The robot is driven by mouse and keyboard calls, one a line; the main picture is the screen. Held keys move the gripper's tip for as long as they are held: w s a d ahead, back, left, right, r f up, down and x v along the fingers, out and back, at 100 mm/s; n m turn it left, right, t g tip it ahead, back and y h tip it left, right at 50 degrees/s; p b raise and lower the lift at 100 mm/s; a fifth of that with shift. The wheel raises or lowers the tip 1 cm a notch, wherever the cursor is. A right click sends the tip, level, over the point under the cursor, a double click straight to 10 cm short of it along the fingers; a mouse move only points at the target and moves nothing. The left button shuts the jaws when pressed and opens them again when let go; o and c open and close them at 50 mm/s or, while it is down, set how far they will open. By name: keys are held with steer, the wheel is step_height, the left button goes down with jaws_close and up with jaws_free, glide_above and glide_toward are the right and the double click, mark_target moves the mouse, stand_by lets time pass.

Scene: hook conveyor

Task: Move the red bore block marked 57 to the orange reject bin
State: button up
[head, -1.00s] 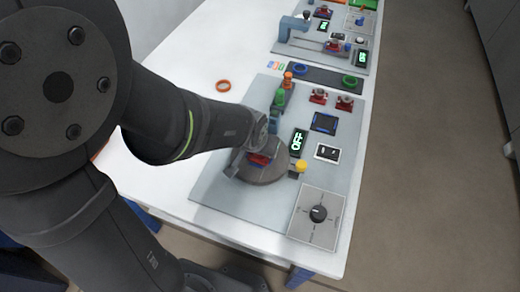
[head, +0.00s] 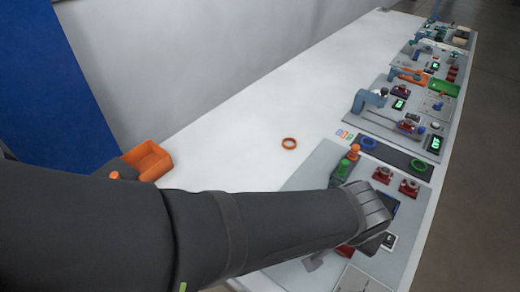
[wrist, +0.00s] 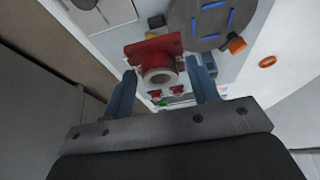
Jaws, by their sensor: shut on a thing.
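In the wrist view, the red bore block (wrist: 150,48) sits between the two blue-grey fingers of my gripper (wrist: 163,66), which is shut on it. Its round pale bore faces the camera. No number 57 can be read on it. The grey round turntable (wrist: 188,22) with blue marks shows beyond it, apart from the block and bare where visible. In the head view, my forearm hides the fingers, and a bit of red (head: 345,249) shows below it. An orange open-topped bin (head: 149,161) stands at the table's left side.
An orange ring (head: 289,143) lies on the white table (head: 235,140), which is largely clear between the bin and the panels. More device panels (head: 408,122) run toward the back right.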

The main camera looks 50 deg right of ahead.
steer(key=shift+r, duration=1.95)
